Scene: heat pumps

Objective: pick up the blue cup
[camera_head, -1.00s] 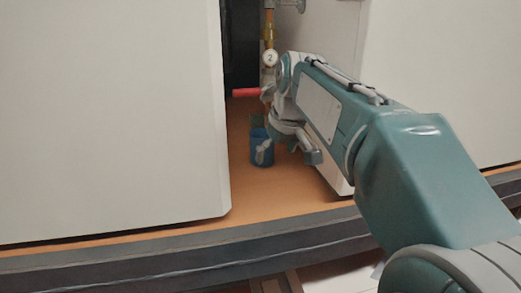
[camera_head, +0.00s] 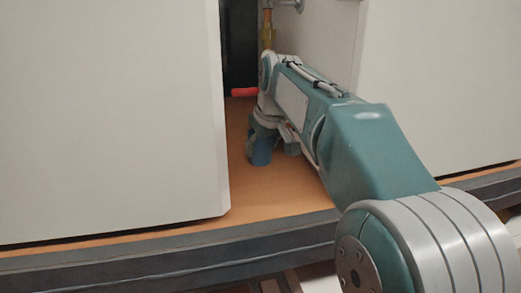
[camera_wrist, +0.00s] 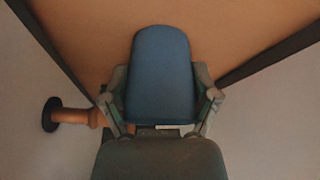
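The blue cup (camera_head: 262,152) is low over the orange-brown floor in the gap between two large white housings, and it looks slightly tilted. My gripper (camera_head: 260,138) reaches down at it from above, and its fingers partly cover it. In the wrist view the blue cup (camera_wrist: 161,72) fills the space between the two fingers of my gripper (camera_wrist: 161,95), one finger against each side. The fingers look closed on it. I cannot tell if the cup's base still touches the floor.
White housings stand left (camera_head: 110,110) and right (camera_head: 440,90) of the narrow gap. A red handle (camera_head: 245,92) and a brass pipe (camera_head: 267,35) are behind my wrist. The platform's dark front edge (camera_head: 170,255) runs below. Bare floor (camera_head: 265,190) lies in front of the cup.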

